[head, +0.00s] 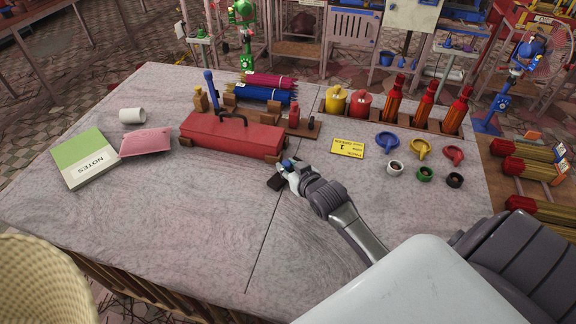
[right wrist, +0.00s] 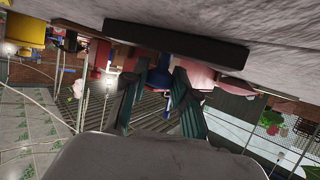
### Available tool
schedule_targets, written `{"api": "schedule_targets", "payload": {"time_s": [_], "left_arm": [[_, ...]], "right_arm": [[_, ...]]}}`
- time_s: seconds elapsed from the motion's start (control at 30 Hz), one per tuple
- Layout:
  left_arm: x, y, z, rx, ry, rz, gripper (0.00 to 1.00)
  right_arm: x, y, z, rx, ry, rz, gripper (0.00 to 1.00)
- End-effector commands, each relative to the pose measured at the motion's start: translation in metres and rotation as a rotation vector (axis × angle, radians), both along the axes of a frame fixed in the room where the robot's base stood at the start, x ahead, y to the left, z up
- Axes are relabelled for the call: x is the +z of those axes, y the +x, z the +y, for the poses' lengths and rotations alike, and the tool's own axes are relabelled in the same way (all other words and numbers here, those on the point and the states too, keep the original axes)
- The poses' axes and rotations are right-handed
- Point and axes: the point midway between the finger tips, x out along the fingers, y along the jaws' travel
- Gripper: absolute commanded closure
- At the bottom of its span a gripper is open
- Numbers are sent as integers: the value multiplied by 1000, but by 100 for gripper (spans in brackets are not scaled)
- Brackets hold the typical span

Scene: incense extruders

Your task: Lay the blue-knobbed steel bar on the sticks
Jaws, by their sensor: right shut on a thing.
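My right gripper (head: 287,168) is shut on the blue knob of a dark bar (head: 275,183), low over the middle of the table. In the right wrist view the bar (right wrist: 175,43) lies across beyond the fingertips, and the blue knob (right wrist: 158,78) is between the green fingers. I cannot tell whether the bar touches the table. Bundles of blue sticks (head: 262,93) and magenta sticks (head: 268,80) lie at the back of the table, behind a red box. My left gripper is not in view.
The red box (head: 225,136) with a dark handle stands just left of and behind my right gripper. A yellow card (head: 347,147), small funnels and cups are to the right. A green notebook (head: 85,158) lies at left. The front of the table is clear.

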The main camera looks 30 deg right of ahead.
Motion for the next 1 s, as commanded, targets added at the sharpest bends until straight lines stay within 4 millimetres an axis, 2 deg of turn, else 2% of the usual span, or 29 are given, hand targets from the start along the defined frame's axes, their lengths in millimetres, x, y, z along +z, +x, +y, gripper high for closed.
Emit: {"api": "schedule_targets", "payload": {"time_s": [0.27, 0.3, 0.43, 0.77, 0.87, 1.0], "left_arm": [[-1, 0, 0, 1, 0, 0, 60], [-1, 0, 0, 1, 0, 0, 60], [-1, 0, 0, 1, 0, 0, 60], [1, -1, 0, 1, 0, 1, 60], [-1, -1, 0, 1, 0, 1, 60], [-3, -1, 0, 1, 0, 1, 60]], "right_arm": [[1, 1, 0, 1, -1, -8, 100], [-1, 0, 0, 0, 0, -1, 68], [-1, 0, 0, 0, 0, -1, 48], [2, 0, 0, 0, -1, -1, 48], [3, -9, 1, 1, 0, 1, 48], [13, -32, 2, 1, -2, 0, 48]]}}
